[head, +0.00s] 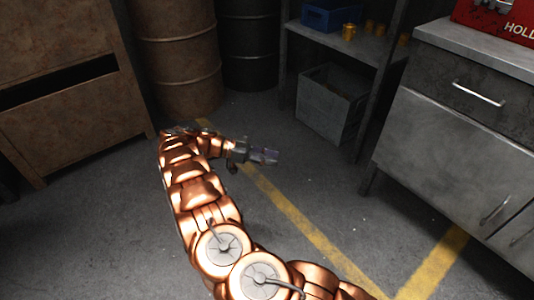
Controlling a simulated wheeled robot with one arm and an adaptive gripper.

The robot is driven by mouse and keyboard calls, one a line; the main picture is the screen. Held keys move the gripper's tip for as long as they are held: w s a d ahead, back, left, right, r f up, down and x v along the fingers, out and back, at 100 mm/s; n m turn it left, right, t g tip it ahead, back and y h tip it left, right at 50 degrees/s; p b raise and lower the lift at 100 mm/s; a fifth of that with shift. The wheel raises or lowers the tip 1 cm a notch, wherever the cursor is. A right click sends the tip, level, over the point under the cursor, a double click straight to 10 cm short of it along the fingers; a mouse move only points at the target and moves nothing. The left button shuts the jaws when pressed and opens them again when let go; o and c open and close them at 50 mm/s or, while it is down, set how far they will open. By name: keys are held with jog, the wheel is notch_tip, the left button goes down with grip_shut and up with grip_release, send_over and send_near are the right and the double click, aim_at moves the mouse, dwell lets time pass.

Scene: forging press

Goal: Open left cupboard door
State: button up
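The grey metal cupboard (470,58) stands at the right side of the head view. Its left door (440,155) is a wide grey panel below a drawer and appears closed. A slim bar handle (495,211) sits near that door's right side. A second handle (523,236) shows just to its right, on a part cut off by the picture edge. My gripper (270,157) is over the floor, left of the cupboard and clear of the door and its handle. It points right. It is small and dark, so whether its fingers are open or shut cannot be told.
A drawer (463,92) with a bar handle is above the door. A red box (495,18) stands on top. A shelf unit (335,38) behind holds a blue crate (330,17); a grey bin (332,103) is under it. Barrels (176,55) stand behind. The floor before the cupboard is clear.

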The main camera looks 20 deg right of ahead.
jog(key=shift+w+a+r+p, duration=0.1)
jog(key=shift+w+p, duration=0.1)
jog(key=shift+p, duration=0.5)
jog(key=shift+w+a+f+p, duration=0.25)
jog(key=shift+f+p, duration=0.15)
jog(key=shift+p, duration=0.45)
jog(key=shift+w+d+r, duration=0.1)
